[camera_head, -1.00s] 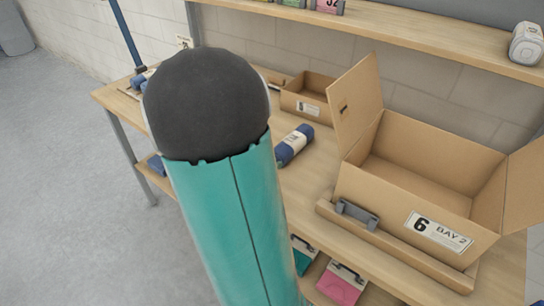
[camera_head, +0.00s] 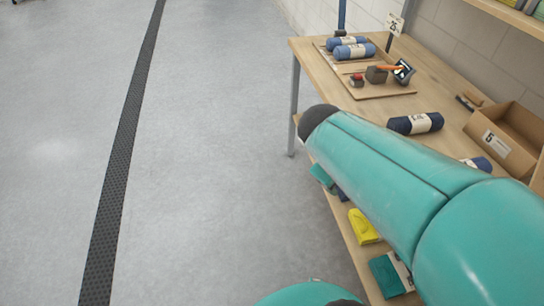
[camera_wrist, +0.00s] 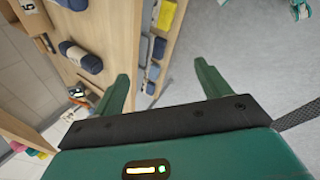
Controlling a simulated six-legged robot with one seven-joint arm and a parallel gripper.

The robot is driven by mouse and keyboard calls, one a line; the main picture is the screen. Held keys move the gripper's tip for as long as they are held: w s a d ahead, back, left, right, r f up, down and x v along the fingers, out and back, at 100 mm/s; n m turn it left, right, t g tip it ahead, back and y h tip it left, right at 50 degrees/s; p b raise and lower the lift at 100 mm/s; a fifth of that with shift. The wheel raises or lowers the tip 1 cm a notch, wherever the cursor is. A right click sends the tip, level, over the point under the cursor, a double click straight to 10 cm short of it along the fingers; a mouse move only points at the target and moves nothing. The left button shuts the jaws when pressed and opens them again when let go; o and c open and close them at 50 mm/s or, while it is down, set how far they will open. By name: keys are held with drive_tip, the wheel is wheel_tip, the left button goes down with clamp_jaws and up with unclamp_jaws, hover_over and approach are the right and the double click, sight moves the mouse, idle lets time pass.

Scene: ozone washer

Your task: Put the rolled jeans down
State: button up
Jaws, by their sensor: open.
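Several rolled jeans, dark blue with pale paper bands, lie on the workbench. Two rest on a board at its far end, the nearer one (camera_head: 354,52) in front of the other (camera_head: 347,42). Another rolled jeans (camera_head: 416,123) lies alone on the bare bench top just beyond my arm. A further roll (camera_head: 478,163) is partly hidden by my arm. In the wrist view, a blue roll (camera_wrist: 90,63) lies on the wooden bench. My gripper (camera_wrist: 165,88) is open, with nothing between its fingers, and is apart from the rolls. It does not show in the head view.
The wooden bench (camera_head: 442,92) has a board (camera_head: 375,91) with small tools at its far end. A cardboard box (camera_head: 505,137) stands at the right. Below, a shelf holds yellow (camera_head: 363,226) and teal (camera_head: 385,277) folded items. The floor (camera_head: 215,170) at left is clear.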

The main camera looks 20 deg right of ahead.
drive_tip(key=a+r+m+t+y, duration=0.1)
drive_tip(key=a+r+t+y, duration=0.1)
drive_tip(key=a, duration=0.5)
drive_tip(key=a+r+m+t+y, duration=0.2)
drive_tip(key=a+r+y, duration=0.1)
drive_tip(key=a, duration=0.5)
drive_tip(key=shift+s+a+r+m+y, duration=0.2)
drive_tip(key=shift+r+m+y, duration=0.1)
drive_tip(key=shift+r+y, duration=0.1)
drive_tip(key=shift+c, duration=0.3)
drive_tip(key=c, duration=0.7)
drive_tip(key=shift+d, duration=0.2)
drive_tip(key=shift+c, duration=0.6)
